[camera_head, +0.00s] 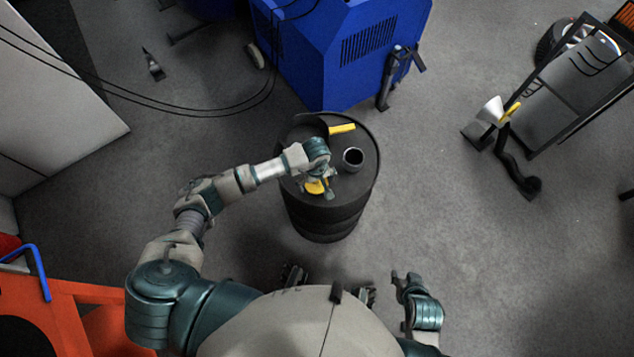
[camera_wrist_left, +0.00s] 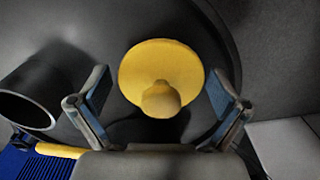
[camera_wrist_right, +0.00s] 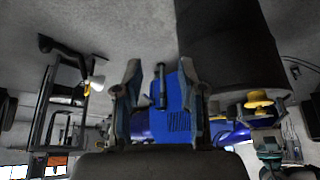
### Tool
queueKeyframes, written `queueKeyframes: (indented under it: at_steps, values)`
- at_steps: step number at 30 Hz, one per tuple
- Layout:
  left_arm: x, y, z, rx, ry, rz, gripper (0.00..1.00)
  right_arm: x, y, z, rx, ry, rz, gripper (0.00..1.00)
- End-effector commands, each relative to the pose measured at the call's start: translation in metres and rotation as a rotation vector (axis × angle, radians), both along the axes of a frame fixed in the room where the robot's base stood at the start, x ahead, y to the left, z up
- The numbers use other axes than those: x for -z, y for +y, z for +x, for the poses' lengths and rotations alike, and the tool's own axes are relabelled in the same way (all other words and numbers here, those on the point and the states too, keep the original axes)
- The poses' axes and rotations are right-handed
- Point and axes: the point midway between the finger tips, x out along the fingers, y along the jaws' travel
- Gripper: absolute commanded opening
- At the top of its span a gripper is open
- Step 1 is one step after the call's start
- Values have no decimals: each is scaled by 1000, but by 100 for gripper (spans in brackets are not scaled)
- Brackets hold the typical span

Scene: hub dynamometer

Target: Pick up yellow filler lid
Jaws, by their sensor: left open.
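The yellow filler lid (camera_head: 315,187) is a round disc with a knob. It lies on top of a black drum (camera_head: 335,213), partly covered by my left gripper in the head view. My left gripper (camera_head: 322,190) is open over it. In the left wrist view the whole lid (camera_wrist_left: 160,72) shows between the two spread fingers, with a gap on each side. The open black filler neck (camera_head: 353,158) stands on the drum to the right of the lid. My right gripper (camera_head: 400,277) is open and empty, away from the drum; its spread fingers show in the right wrist view (camera_wrist_right: 160,85).
A yellow bar (camera_head: 342,128) lies near the drum top's far edge. A blue machine (camera_head: 340,50) stands behind the drum. A hand truck (camera_head: 570,90) is at the right, an orange-red frame (camera_head: 50,310) at lower left. Black cables (camera_head: 190,112) cross the floor.

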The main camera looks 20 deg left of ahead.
Motion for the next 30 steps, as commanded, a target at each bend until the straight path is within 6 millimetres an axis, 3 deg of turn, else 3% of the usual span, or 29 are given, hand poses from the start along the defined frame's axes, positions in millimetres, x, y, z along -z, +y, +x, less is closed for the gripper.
queueKeyframes:
  at_steps: [3,9,22,30]
  values:
    - [-1,0,0,0,-1,1,100,0,0,0,0,0,1,40]
    - [-1,-2,0,0,0,3,52,1,-1,1,0,2,1,40]
    - [-4,-1,0,0,0,1,52,0,-2,0,1,6,-1,40]
    - [-33,-1,1,2,-5,2,52,2,-9,-24,6,111,-25,40]
